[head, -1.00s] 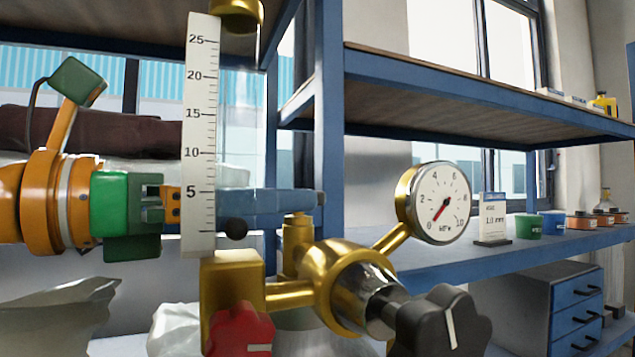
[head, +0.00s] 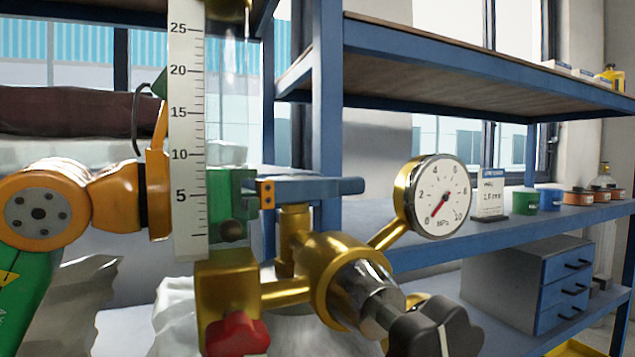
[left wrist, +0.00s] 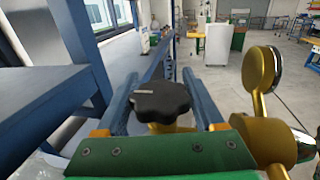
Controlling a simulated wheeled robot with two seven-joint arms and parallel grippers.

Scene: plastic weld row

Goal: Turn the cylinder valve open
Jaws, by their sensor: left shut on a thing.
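My left gripper (head: 345,186) reaches in from the left behind the scaled flow tube, its blue fingers level over the brass valve stem (head: 294,222). In the left wrist view, a black lobed valve knob (left wrist: 160,100) with a white mark sits between the two blue fingers, and the gripper is shut on it. The knob is hidden behind the near finger in the head view. The brass regulator (head: 335,262) is attached below. Its round gauge (head: 441,195) has the red needle near 0. My right gripper is not in view.
The flow tube's white scale (head: 187,130) stands in front of my left gripper. A red knob (head: 237,335) and a larger black knob (head: 435,328) stick out in front. Blue shelving (head: 327,100) stands close behind. A blue drawer unit (head: 566,280) is at the right.

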